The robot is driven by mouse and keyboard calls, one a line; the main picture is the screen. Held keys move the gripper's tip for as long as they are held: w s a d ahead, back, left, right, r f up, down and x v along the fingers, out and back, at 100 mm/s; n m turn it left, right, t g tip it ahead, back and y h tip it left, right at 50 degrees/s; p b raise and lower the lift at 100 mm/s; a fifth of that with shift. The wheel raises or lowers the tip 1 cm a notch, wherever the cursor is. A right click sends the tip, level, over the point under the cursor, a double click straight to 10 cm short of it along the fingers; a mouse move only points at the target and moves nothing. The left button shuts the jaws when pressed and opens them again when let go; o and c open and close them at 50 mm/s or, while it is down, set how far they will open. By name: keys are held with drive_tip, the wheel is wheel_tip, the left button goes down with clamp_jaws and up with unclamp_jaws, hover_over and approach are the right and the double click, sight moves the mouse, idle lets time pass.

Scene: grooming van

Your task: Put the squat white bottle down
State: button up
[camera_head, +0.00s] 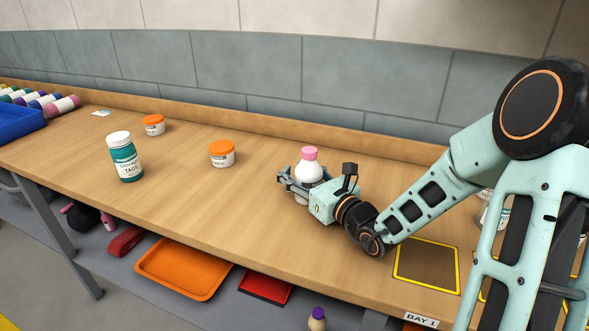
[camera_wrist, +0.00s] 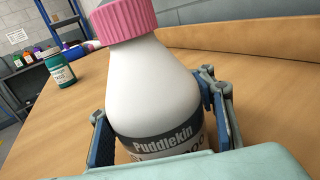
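The squat white bottle (camera_head: 309,172) has a pink cap and stands upright in my gripper over the wooden bench, left of my arm. In the wrist view the bottle (camera_wrist: 150,85) fills the middle, with a dark label band reading "Puddlekin". My gripper (camera_head: 297,184) has one finger on each side of the bottle's body, and in the wrist view both pads (camera_wrist: 160,125) appear to press against it. The bottle's base is hidden by the gripper, so I cannot tell whether it touches the bench.
A yellow-edged dark square (camera_head: 427,265) lies on the bench (camera_head: 210,205) near the "BAY 1" label (camera_head: 421,319). A teal bottle (camera_head: 125,158) and two orange-lidded jars (camera_head: 222,154) (camera_head: 154,125) stand to the left. A blue bin (camera_head: 20,122) is far left. Bench between is clear.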

sight(309, 175)
drive_tip(key=o, duration=0.4)
drive_tip(key=shift+r, duration=0.25)
drive_tip(key=p+v, duration=0.1)
drive_tip(key=v, duration=1.1)
drive_tip(key=shift+f, duration=0.1)
